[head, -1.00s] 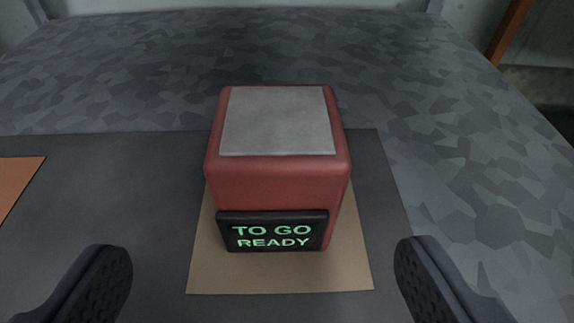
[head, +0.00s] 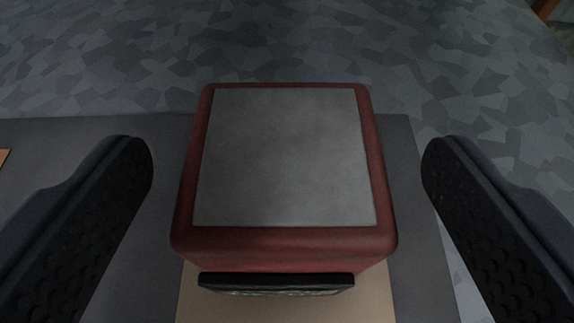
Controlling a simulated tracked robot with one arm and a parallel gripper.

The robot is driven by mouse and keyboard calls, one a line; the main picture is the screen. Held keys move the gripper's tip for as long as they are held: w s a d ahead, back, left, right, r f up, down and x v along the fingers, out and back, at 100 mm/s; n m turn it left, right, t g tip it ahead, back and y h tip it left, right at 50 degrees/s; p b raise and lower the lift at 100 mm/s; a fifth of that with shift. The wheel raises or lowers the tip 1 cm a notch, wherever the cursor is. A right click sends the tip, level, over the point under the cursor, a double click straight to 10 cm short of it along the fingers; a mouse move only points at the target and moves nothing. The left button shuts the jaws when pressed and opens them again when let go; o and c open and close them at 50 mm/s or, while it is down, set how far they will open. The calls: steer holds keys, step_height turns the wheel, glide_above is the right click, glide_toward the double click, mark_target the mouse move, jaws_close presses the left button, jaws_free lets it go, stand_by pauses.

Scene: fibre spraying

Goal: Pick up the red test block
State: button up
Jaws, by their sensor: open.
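The red test block (head: 283,241) stands upright in the middle of the head view, with a grey square plate (head: 285,155) on its top. A dark display panel (head: 276,281) is on its near face, seen from above at a steep angle, so its text cannot be read. My gripper (head: 286,165) is open. One black padded finger is left of the block and the other is right of it, with a gap on both sides. Neither finger touches the block.
The block stands on a tan square (head: 225,309) on a dark grey mat (head: 60,150). The mat lies on a grey patterned table (head: 300,40), which is clear behind the block. A sliver of orange (head: 3,158) shows at the left edge.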

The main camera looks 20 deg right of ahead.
mark_target(289, 128)
steer(key=shift+b+x, duration=0.6)
steer(key=shift+x, duration=1.7)
steer(key=shift+r, duration=0.1)
steer(key=c, duration=1.4)
steer(key=shift+c, duration=0.2)
